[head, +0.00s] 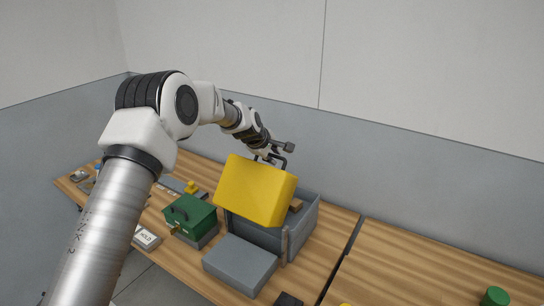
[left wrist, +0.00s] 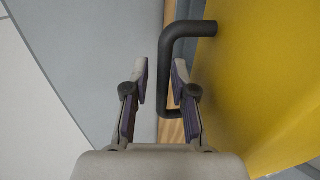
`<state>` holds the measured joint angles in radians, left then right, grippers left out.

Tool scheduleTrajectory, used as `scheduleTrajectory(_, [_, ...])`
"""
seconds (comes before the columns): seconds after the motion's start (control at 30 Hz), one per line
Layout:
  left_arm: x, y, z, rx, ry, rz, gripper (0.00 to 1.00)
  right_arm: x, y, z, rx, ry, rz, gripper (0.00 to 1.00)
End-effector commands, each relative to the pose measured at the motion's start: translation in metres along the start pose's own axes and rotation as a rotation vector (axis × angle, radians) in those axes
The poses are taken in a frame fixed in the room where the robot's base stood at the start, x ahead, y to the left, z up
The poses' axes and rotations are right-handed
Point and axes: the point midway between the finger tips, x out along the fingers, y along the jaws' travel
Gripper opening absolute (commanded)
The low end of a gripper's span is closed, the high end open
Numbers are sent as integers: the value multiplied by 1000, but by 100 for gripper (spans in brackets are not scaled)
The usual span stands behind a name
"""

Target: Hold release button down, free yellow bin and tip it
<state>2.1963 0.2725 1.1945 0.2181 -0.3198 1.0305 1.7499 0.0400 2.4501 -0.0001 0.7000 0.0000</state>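The yellow bin (head: 255,190) is tilted, at the front of an open grey housing (head: 303,222). Its black handle (left wrist: 168,70) shows in the left wrist view, beside the yellow wall. My left gripper (head: 272,155) is at the bin's upper back edge. In the left wrist view its fingers (left wrist: 160,88) are apart, with the handle bar between them and near the right finger. A white block marked HOLD (head: 147,237) sits at the table's front edge; whether it is the release button I cannot tell. My right gripper is not in view.
A small yellow piece (head: 191,187) sits behind the green box. The right table (head: 420,270) is mostly clear, with a green cylinder (head: 495,297).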

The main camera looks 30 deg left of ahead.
Motion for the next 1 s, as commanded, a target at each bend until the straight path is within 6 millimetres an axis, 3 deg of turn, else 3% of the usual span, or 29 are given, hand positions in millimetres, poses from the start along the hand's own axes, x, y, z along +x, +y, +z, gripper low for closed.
scheduleTrajectory(0.37, [-4, -1, 0, 0, -2, -4, 37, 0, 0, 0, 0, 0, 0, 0])
scheduleTrajectory(0.47, [-19, 0, 0, 0, -2, -3, 37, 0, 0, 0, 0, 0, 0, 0])
scheduleTrajectory(0.8, [-100, 1, 1, 1, -3, -3, 37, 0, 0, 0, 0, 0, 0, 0])
scheduleTrajectory(1.0, [-117, 0, 1, 1, -2, -5, 37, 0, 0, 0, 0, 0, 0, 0])
